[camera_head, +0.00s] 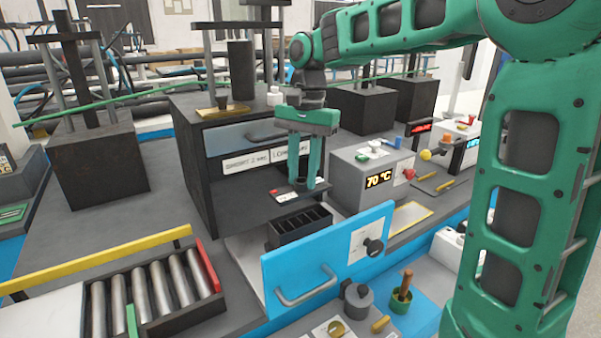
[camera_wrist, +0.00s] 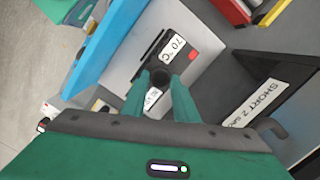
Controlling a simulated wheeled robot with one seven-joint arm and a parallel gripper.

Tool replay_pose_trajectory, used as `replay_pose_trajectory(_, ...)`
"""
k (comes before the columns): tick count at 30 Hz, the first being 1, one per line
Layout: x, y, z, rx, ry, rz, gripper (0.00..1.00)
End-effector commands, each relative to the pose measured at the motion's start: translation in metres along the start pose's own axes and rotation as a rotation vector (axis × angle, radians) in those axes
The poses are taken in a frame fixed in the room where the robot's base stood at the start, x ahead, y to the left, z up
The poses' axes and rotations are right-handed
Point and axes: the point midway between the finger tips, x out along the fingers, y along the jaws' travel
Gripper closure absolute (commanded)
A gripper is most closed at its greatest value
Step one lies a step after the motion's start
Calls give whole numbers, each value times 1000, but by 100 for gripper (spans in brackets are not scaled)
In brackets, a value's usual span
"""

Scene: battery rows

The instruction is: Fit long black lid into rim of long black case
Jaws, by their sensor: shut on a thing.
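My gripper (camera_head: 304,185) points down in the head view and is shut on the long black lid (camera_head: 286,195), a thin dark plate with small red and white marks. The lid is above the long black case (camera_head: 300,225), apart from it, with a visible gap. The case is open at the top and shows several compartments. In the wrist view my gripper (camera_wrist: 158,85) is around a dark round part on the lid (camera_wrist: 185,22), which carries a white "70 °C" label and a red patch. The case cannot be made out there; the lid and fingers cover that area.
A blue panel (camera_head: 325,258) with a handle stands in front of the case. The dark cabinet (camera_head: 200,165) stands behind left, and a grey box reading 70 °C (camera_head: 372,178) stands right. A roller tray (camera_head: 155,290) lies front left.

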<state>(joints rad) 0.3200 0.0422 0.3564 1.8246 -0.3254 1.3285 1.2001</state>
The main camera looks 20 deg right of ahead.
Motion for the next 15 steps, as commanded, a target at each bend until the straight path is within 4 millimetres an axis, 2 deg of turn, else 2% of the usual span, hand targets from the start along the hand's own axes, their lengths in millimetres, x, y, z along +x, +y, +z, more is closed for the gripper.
replay_pose_trajectory(8,3,-3,3,-6,0,1,100)
replay_pose_trajectory(15,20,-3,1,-6,-2,1,100)
